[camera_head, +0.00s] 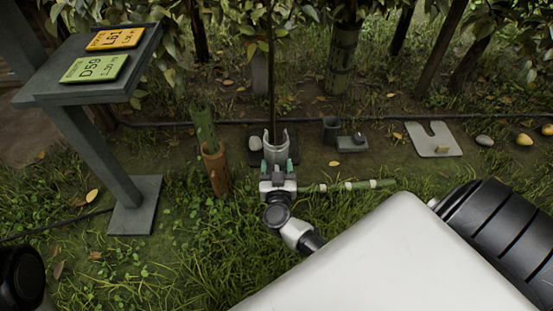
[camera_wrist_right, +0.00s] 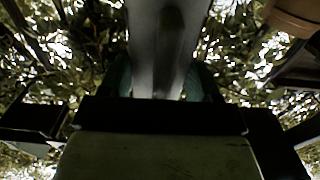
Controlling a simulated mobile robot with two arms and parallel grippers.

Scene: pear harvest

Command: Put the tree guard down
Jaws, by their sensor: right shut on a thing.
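The tree guard (camera_head: 277,153) is a grey, open-topped tube with a notched rim, standing about upright at a thin dark trunk (camera_head: 271,70). The trunk passes down into or just behind its top; I cannot tell whether the guard fully surrounds it. My right gripper (camera_head: 278,170) is shut on the near side of the guard. In the right wrist view the guard (camera_wrist_right: 165,45) fills the top middle, between the greenish finger pads. The guard's lower end and its contact with the ground are hidden by my gripper. My left gripper is out of view.
A brown tube (camera_head: 216,168) holding a green stake stands left of the guard. A dark plate (camera_head: 257,158) lies behind it. A bamboo pole (camera_head: 345,185) lies to the right. A slotted grey plate (camera_head: 433,139) lies farther right. A sign stand (camera_head: 137,205) stands left.

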